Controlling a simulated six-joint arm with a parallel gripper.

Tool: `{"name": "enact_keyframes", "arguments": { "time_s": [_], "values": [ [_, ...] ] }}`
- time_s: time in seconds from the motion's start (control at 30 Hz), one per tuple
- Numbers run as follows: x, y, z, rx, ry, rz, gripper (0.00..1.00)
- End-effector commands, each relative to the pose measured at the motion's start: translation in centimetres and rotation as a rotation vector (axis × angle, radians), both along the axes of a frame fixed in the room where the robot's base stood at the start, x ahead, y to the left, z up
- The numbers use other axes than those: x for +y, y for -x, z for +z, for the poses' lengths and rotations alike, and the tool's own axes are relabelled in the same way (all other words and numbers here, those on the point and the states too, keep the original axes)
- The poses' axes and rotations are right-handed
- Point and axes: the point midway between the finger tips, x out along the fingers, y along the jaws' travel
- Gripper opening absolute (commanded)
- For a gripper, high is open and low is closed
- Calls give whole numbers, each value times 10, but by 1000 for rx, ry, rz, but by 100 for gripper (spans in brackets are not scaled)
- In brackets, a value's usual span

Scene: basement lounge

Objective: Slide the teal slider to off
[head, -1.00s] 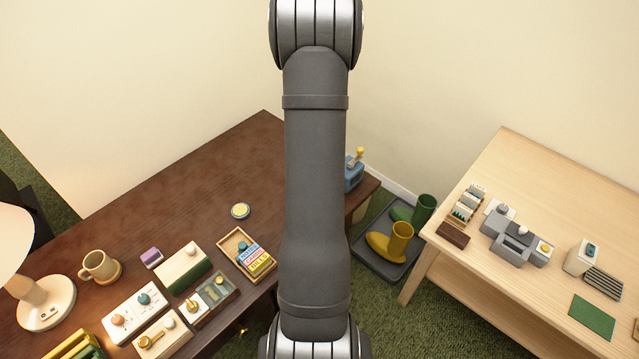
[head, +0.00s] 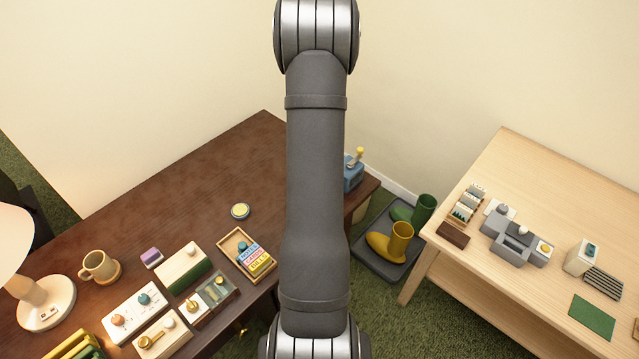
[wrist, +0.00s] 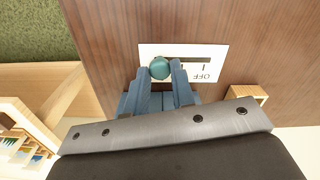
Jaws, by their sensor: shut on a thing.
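The teal slider (wrist: 159,68) is a round knob at the left part of a dark slot in a white plate (wrist: 212,53) in the wrist view. The plate has "OFF" and a short mark right of the knob. My gripper (wrist: 160,72) has its blue-grey fingers on both sides of the knob and is shut on it. The slot shows empty to the right of the right finger. In the head view my gripper is out of sight; only my arm shows, and I cannot make out this plate there.
In the wrist view, a small wooden box (wrist: 246,95) is right of my gripper on the brown wood surface (wrist: 110,35). In the head view, a dark table (head: 190,190) holds several control boxes, a mug (head: 98,266) and a lamp (head: 45,300); a light table (head: 560,190) stands right.

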Motion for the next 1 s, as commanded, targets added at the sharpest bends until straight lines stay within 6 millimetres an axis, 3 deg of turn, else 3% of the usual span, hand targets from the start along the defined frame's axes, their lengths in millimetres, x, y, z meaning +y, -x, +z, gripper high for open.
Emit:
{"name": "enact_keyframes", "arguments": {
  "time_s": [0.4, 0.73, 0.77, 0.83, 1.0],
  "values": [
    [43, -43, 0, 0, 1, 1, 0],
    [47, -47, 0, -4, -1, 0, 0],
    [47, -47, 0, -4, -1, 0, 29],
    [47, -47, 0, -4, -1, 0, 42],
    [46, -46, 0, -2, 0, 0, 45]
  ]
}}
